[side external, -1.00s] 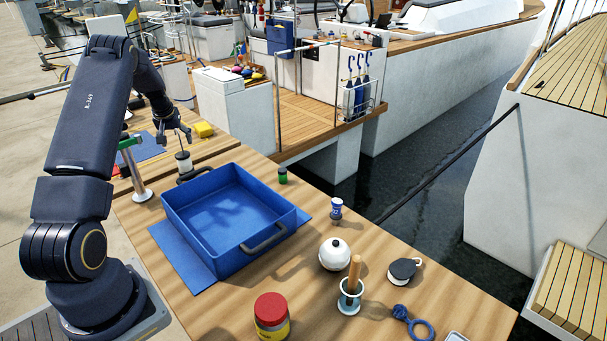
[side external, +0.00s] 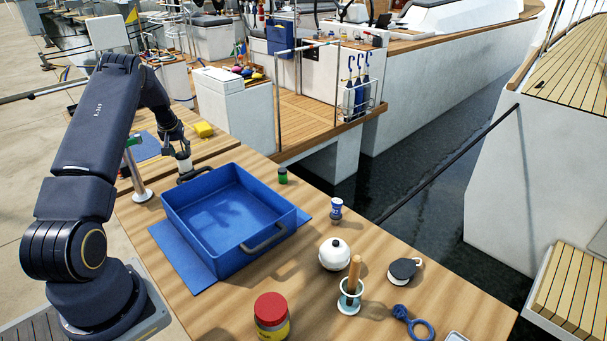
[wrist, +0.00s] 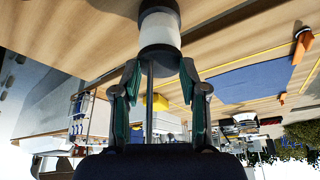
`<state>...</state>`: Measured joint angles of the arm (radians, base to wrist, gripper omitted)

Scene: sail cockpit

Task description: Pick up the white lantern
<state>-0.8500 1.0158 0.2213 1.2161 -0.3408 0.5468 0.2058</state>
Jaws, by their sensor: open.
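The white lantern (side external: 184,164), a small white cylinder with dark ends, stands on the wooden table behind the far-left edge of the blue tray. My gripper (side external: 178,148) is just above it, pointing down, with its fingers apart. In the wrist view, the lantern (wrist: 160,30) lies straight ahead at the top of the picture, its near dark end by the open fingertips of my gripper (wrist: 160,72). The fingertips stand on either side of that end. I cannot tell whether they touch it.
The blue tray (side external: 173,212) with dark handles is close in front of the lantern. A chrome post (side external: 136,172) stands to its left. A yellow block (side external: 203,129) lies behind. A green can (side external: 282,175) stands to the right. Several other items lie at the table's near right.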

